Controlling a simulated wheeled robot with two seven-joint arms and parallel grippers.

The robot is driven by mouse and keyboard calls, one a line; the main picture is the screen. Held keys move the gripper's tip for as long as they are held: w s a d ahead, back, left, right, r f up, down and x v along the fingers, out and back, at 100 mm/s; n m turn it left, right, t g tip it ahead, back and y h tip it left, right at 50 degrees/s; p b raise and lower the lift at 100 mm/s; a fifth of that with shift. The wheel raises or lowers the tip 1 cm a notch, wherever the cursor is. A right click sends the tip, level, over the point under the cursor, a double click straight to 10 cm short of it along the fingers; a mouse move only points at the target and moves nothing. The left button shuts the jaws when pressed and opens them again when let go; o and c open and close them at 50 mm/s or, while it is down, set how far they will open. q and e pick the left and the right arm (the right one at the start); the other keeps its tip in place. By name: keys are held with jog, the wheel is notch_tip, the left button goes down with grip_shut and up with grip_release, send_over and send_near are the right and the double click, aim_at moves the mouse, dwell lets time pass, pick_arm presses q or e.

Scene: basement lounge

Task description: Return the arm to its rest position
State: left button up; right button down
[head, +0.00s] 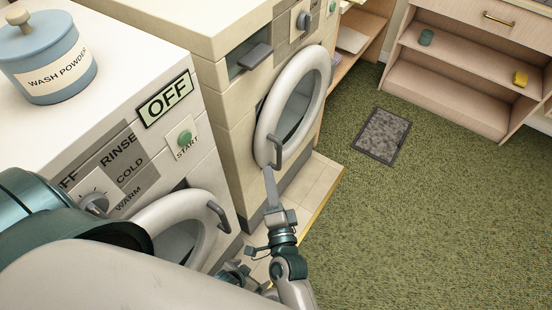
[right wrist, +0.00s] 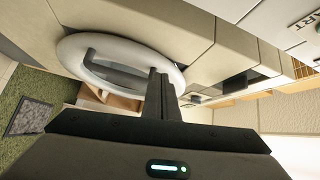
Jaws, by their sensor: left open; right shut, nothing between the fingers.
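My right gripper (head: 268,180) is shut and empty. Its fingertips are just below the grey handle (head: 276,151) of the right-hand machine's round white door (head: 318,62). In the right wrist view the shut fingers (right wrist: 158,76) point at the door ring (right wrist: 135,45), beside the dark handle (right wrist: 92,62); I cannot tell whether they touch it. My left gripper (head: 234,274) is low in the head view, mostly hidden behind my large forearm in the foreground. Little of its jaws shows, but it is open.
The nearer washing machine (head: 135,75) shows an OFF panel and a round door (head: 165,222) with a handle. A wash powder jar (head: 48,65) stands on it. A grey mat (head: 383,135) lies on the green carpet (head: 430,220), which is mostly clear. Wooden shelves (head: 440,95) stand behind.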

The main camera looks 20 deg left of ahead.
jog(key=s+d+f+n+g+h, duration=0.25)
jog(key=d+f, duration=0.55)
jog(key=f, duration=0.4)
jog(key=s+d+f+n+g+h, duration=0.15)
jog(key=d+f+n, duration=0.25)
jog(key=d+f, duration=0.5)
pick_arm(q)
jog(key=shift+s+d+r+t+p, duration=0.15)
jog(key=shift+s+d+t+p, duration=0.15)
jog(key=shift+d+p, duration=0.15)
pick_arm(e)
jog(key=s+d+f+n+g+h, duration=0.2)
jog(key=s+d+f, duration=0.4)
jog(key=d+f, duration=0.3)
jog(key=s+d+f+n+g+h, duration=0.2)
jog(key=s+d+f+g+h, duration=0.1)
jog(key=s+d+f, duration=0.4)
jog(key=shift+d+f+g+h, duration=0.4)
jog(key=shift+d+f, duration=1.3)
jog(key=shift+d, duration=1.3)
pick_arm(q)
jog(key=shift+w+r, duration=0.1)
jog(key=shift+w, duration=0.2)
pick_arm(e)
jog(key=shift+n, duration=0.25)
pick_arm(q)
jog(key=shift+s, duration=0.3)
